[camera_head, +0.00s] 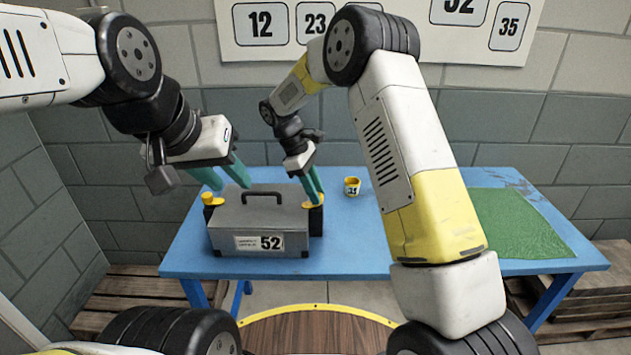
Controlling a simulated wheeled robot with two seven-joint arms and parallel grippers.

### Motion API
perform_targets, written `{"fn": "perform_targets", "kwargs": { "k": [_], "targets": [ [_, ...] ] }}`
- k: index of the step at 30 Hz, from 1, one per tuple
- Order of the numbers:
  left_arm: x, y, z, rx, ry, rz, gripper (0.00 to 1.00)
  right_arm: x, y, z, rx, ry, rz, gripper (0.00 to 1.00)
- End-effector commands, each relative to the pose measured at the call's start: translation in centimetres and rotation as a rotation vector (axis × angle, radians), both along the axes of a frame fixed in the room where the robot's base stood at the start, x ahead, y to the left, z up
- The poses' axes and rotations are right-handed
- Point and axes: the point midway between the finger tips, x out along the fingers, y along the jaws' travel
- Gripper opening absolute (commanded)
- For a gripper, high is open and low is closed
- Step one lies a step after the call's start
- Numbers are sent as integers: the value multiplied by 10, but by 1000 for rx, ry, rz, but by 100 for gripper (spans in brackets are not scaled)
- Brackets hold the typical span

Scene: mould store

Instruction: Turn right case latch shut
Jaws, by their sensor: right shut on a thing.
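A grey case (259,223) with a black top handle and a white label reading 52 stands on the blue table, lid down. The right case latch (313,203), a yellow knob on a black post, is at the case's right end. My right gripper (313,186) has its teal fingers on this latch and is shut on it, partly hiding it. The left latch (212,200), a similar yellow knob on a black post, is at the left end. My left gripper (226,176) hangs above the case's left part, its two teal fingers apart, with nothing between them.
The blue table (350,240) has free room right of the case. A small yellow-banded cup (352,186) stands behind there. A green mat (520,225) lies on the right. Wooden pallets (125,290) are on the floor at left. Number sheets (390,35) hang on the wall.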

Motion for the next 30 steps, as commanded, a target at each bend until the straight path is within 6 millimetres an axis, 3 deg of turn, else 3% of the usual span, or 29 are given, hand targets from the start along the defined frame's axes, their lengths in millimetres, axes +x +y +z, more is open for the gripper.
{"fn": "perform_targets", "kwargs": {
  "k": [15,30],
  "targets": [
    [0,0,0,0,0,0,36,3,-1,1,1,-2,-390,0],
    [0,0,0,0,0,0,36,3,-2,1,2,-3,-497,0]
  ]
}}
